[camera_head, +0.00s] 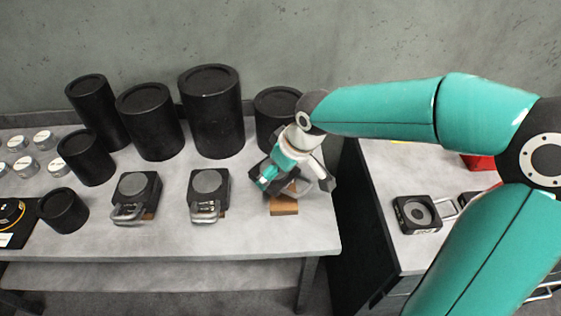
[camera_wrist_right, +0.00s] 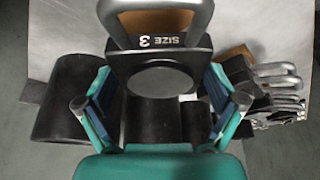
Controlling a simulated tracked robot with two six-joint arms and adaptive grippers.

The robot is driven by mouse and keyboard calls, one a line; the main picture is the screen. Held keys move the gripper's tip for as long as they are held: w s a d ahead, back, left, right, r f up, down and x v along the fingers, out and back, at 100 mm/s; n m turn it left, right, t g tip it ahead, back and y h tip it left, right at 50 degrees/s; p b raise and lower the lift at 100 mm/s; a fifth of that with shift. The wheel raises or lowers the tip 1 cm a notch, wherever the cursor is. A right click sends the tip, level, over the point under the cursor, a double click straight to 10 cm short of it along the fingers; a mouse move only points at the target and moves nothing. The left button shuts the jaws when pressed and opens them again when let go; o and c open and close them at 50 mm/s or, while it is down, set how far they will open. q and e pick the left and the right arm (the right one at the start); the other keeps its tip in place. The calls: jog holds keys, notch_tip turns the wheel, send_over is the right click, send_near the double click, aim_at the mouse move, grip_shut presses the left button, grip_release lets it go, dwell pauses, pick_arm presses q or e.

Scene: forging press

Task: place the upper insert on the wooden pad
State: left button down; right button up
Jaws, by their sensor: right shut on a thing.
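My right gripper (camera_head: 284,178) is at the right end of the left table. It is shut on a dark block-shaped insert (camera_wrist_right: 186,52) with a grey handle, a round face and the label "SIZE 3", clearest in the right wrist view. The gripper's fingers (camera_wrist_right: 160,88) flank the block on both sides. In the head view the gripper covers most of the insert. A wooden pad (camera_head: 285,207) shows just below it; whether the insert touches the pad is hidden. My left gripper is in neither view.
Two similar inserts with handles, one (camera_head: 135,197) and another (camera_head: 208,195), sit on wooden pads to the left. Black cylinders (camera_head: 211,112) stand behind, one (camera_head: 276,110) close behind my gripper. Another insert (camera_head: 417,214) lies on the right-hand surface across a gap.

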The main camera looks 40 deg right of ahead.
aim_at(283, 176)
jog(key=shift+f, duration=1.85)
jog(key=o, duration=1.5)
jog(key=shift+f, duration=0.15)
jog(key=shift+c, duration=0.2)
jog(key=shift+s, duration=0.1)
jog(key=v, duration=1.2)
